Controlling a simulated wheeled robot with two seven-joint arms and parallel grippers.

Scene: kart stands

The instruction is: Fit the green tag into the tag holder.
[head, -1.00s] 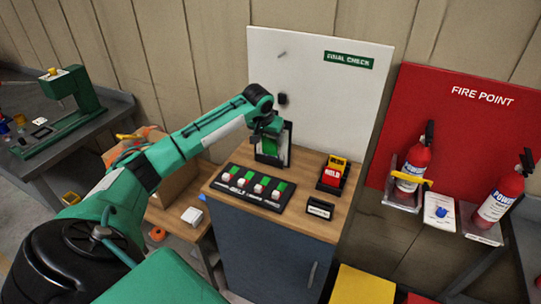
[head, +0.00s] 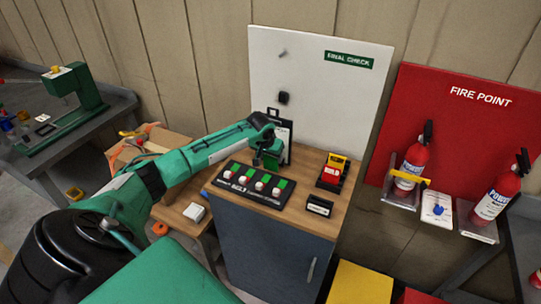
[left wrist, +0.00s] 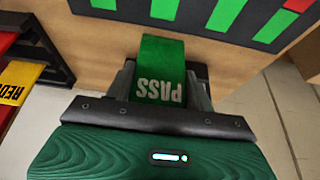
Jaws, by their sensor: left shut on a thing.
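The green tag (left wrist: 160,65), lettered PASS, is gripped between the dark fingers of my left gripper (left wrist: 160,88) in the left wrist view. Its lettering is upside down there, and its lower end is hidden by the gripper. In the head view my left gripper (head: 268,163) is low over the back of the cabinet top, behind the switch panel. A small black block with a pale label (head: 319,207) stands at the front right of the top. It may be the tag holder, but I cannot tell for certain. My right gripper is not in view.
The black panel (head: 249,187) with red and green squares lies on the wooden top. A rack with yellow and red cards (head: 333,171) stands to the right. A black-framed clipboard (head: 285,133) is behind my gripper, before the white board (head: 320,90).

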